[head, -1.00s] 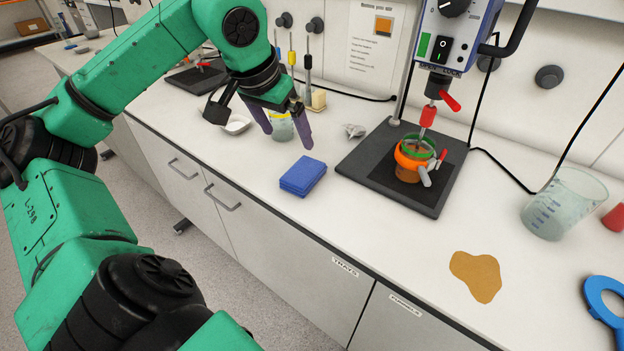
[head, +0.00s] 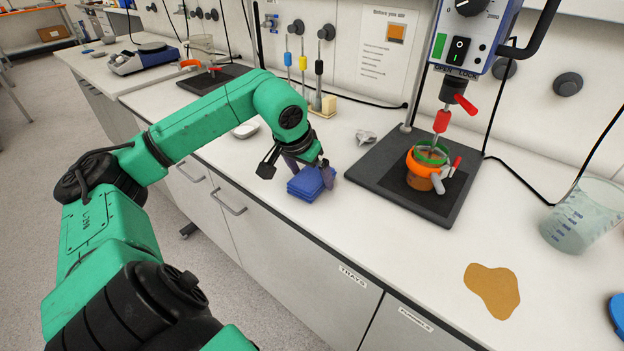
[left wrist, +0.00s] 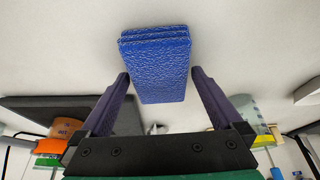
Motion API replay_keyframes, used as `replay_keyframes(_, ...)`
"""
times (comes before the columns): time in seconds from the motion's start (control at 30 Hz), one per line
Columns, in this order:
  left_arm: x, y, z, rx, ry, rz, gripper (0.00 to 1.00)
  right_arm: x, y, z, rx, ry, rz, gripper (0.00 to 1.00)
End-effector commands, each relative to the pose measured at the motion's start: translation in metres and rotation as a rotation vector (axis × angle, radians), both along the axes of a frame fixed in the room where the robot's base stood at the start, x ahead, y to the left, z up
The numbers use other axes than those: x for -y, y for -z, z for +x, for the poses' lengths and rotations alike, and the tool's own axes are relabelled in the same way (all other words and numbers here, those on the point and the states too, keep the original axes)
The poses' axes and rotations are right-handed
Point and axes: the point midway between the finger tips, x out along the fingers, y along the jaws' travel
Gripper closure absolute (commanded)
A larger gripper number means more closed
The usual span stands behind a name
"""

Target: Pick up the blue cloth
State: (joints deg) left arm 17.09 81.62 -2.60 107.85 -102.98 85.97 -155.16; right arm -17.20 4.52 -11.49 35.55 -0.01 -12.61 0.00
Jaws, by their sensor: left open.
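The blue cloth (head: 306,184) is a folded stack lying on the white bench near its front edge. It also shows in the left wrist view (left wrist: 157,65), at the top middle. My left gripper (head: 310,180) points down over the cloth. In the left wrist view my left gripper's fingers (left wrist: 160,82) are spread, one on each side of the cloth's near end. Whether they touch the cloth I cannot tell. My right gripper is not in view.
A dark mixer base (head: 440,200) with an orange-collared jar (head: 421,165) stands right of the cloth. A brown spill (head: 492,289) and a beaker (head: 580,217) lie further right. A crumpled grey piece (head: 366,137) is behind the cloth. The bench between cloth and spill is clear.

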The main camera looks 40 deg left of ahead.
Motion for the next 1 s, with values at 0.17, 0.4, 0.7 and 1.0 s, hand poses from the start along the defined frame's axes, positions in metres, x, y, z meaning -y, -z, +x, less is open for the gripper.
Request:
replay_keyframes(0.17,0.000,0.000,0.000,0.000,0.000,0.000,0.61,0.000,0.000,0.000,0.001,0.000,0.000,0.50)
replay_keyframes(0.4,0.000,-0.001,0.000,0.001,0.000,0.000,0.70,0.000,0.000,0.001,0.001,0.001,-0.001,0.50)
replay_keyframes(0.7,0.000,-0.045,0.001,0.009,-0.001,-0.002,0.70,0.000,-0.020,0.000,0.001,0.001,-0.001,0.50)
replay_keyframes(1.0,0.001,-0.160,0.001,0.008,0.002,-0.004,0.70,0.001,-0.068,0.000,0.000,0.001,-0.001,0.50)
